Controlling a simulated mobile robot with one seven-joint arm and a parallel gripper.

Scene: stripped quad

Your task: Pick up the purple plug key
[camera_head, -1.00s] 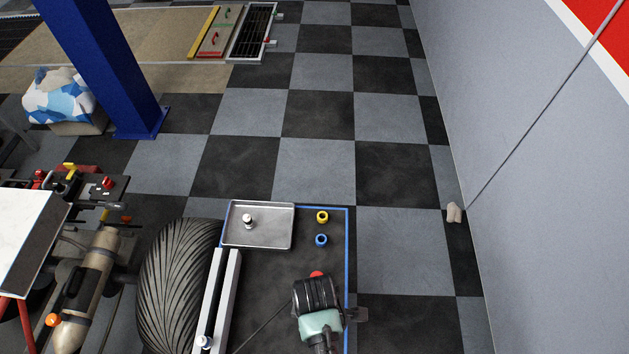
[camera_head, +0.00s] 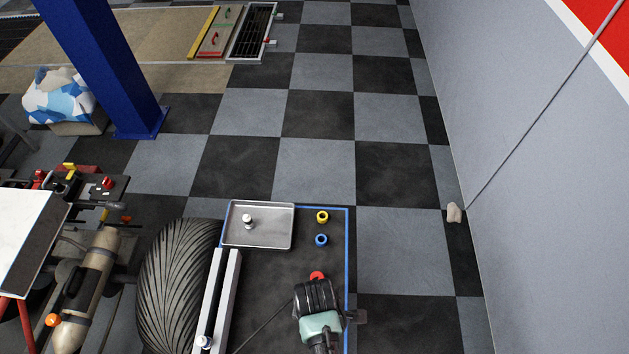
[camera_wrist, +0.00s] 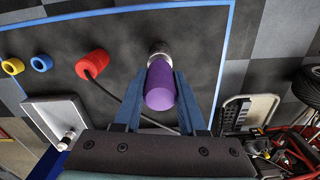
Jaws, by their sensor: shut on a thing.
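The purple plug key (camera_wrist: 161,84) shows in the wrist view as a purple cylinder with a metal end at its far side. My gripper (camera_wrist: 162,88) has its two blue fingers on either side of the purple cylinder and is shut on it. The metal end is over or against the dark mat, and I cannot tell whether it touches. In the head view my gripper (camera_head: 318,300) is low over the dark blue-edged bench top (camera_head: 280,275), and the key is hidden beneath my arm.
A red ring (camera_wrist: 93,64), a blue ring (camera_wrist: 42,62) and a yellow ring (camera_wrist: 13,67) stand in a row on the mat. A metal tray (camera_head: 270,226) holds a small white-topped piece. A large tyre (camera_head: 180,285) stands left of the bench. A dark cable runs across the mat.

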